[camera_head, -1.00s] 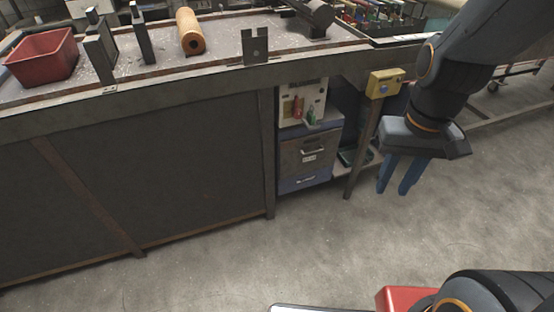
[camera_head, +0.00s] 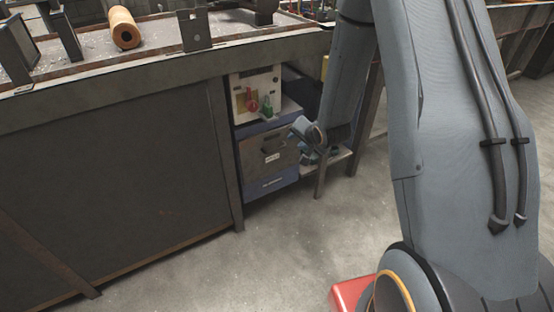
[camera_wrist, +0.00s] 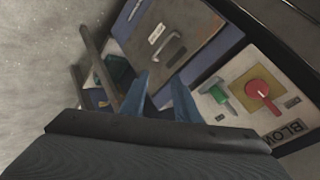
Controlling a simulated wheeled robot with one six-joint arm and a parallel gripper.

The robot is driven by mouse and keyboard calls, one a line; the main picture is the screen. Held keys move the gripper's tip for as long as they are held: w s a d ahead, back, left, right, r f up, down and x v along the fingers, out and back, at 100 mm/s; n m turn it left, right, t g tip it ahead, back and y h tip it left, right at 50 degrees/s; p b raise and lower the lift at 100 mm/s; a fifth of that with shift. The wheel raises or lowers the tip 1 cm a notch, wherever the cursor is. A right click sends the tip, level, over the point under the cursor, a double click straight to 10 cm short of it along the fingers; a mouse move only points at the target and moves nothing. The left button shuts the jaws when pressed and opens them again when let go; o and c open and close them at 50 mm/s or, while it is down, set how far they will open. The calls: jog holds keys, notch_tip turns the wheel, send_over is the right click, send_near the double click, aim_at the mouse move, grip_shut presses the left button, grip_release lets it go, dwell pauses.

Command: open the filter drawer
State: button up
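The filter drawer (camera_head: 258,165) is a dark grey front on a blue cabinet under the workbench, and it looks shut. Its handle (camera_head: 272,141) is partly hard to make out in the head view. In the wrist view the drawer front (camera_wrist: 200,28) appears tilted, with its bar handle (camera_wrist: 172,50) and a white label showing. My gripper (camera_wrist: 160,88) has two blue fingers, spread apart with nothing between them. The fingertips point toward the handle and appear short of it. In the head view my gripper (camera_head: 306,146) is at the drawer's right side, partly hidden by my arm.
Above the drawer is a pale control panel (camera_head: 265,82) with a red knob (camera_head: 252,100) and a green knob (camera_head: 266,107). A bench leg (camera_head: 225,155) stands close on the left. A thin leg (camera_head: 322,174) and low shelf stand on the right. The floor in front is clear.

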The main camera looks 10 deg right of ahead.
jog(key=w+a+f+m+t+y+b, duration=0.1)
jog(key=w+f+m+t+y+b, duration=0.15)
jog(key=f, duration=0.45)
jog(key=w+a+f+m+t+y+b, duration=0.1)
jog(key=w+f+m+t+b, duration=0.25)
jog(key=f, duration=0.35)
jog(key=w+a+f+g+b, duration=0.1)
jog(key=w+a, duration=0.1)
jog(key=w, duration=0.4)
jog(key=shift+w, duration=0.4)
grip_shut()
